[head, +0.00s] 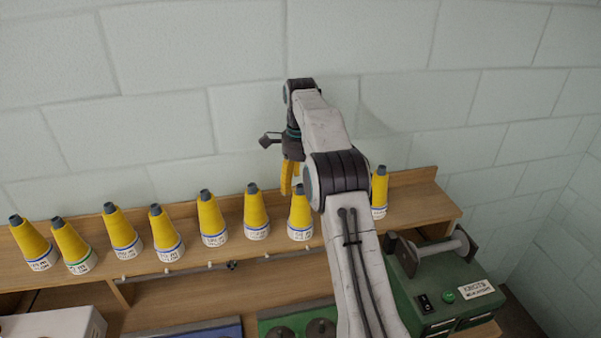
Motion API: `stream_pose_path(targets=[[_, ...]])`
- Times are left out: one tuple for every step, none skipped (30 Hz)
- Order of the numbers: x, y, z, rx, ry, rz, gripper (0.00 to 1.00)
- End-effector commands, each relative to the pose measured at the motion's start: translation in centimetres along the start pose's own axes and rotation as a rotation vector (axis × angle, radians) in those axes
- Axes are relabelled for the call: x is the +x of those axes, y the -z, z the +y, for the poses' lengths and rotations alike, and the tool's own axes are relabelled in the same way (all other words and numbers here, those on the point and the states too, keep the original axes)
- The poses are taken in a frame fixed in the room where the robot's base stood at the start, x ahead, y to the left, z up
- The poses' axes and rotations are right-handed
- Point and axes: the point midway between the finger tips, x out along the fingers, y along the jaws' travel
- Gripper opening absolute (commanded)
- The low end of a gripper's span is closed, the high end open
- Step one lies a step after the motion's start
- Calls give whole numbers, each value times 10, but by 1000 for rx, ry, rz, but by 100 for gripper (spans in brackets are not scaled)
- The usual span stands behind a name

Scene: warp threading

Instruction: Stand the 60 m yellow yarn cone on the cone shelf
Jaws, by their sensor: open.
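Several yellow yarn cones with grey tips and white labelled bases stand in a row on the wooden cone shelf (415,190). Most have a blue band, such as the cone (256,212) left of my gripper. One cone at the far left (72,246) has a green band. The labels are too small to read, so I cannot tell which cone is the 60 m one. My gripper (289,190) has yellow fingers pointing down and is open. It is by the top of a blue-banded cone (299,218), which is partly behind my arm. Whether they touch is unclear.
A green machine (440,290) with a horizontal spool stands at the right, below the shelf end. Blue and green trays (270,325) and a white box (55,325) are at the bottom. A block wall is close behind the shelf. My arm hides part of the shelf.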

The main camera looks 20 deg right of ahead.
Motion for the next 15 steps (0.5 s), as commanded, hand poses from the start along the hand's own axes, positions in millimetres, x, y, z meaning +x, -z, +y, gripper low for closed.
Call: stream_pose_path(targets=[[-7,0,0,0,2,0,68],[-11,0,0,0,3,0,68],[-12,0,-1,0,1,0,68],[-14,0,-1,0,1,0,68],[-16,0,-1,0,0,0,68],[-18,0,-1,0,1,0,68],[-20,0,-1,0,1,0,68],[-22,0,-1,0,1,0,68],[-24,0,-1,0,1,0,68],[-25,0,-1,0,0,0,68],[-26,0,-1,0,0,0,68],[-28,0,-1,0,0,0,68],[-29,0,0,0,-1,0,68],[-30,0,0,0,-1,0,68],[-31,0,0,0,0,0,68]])
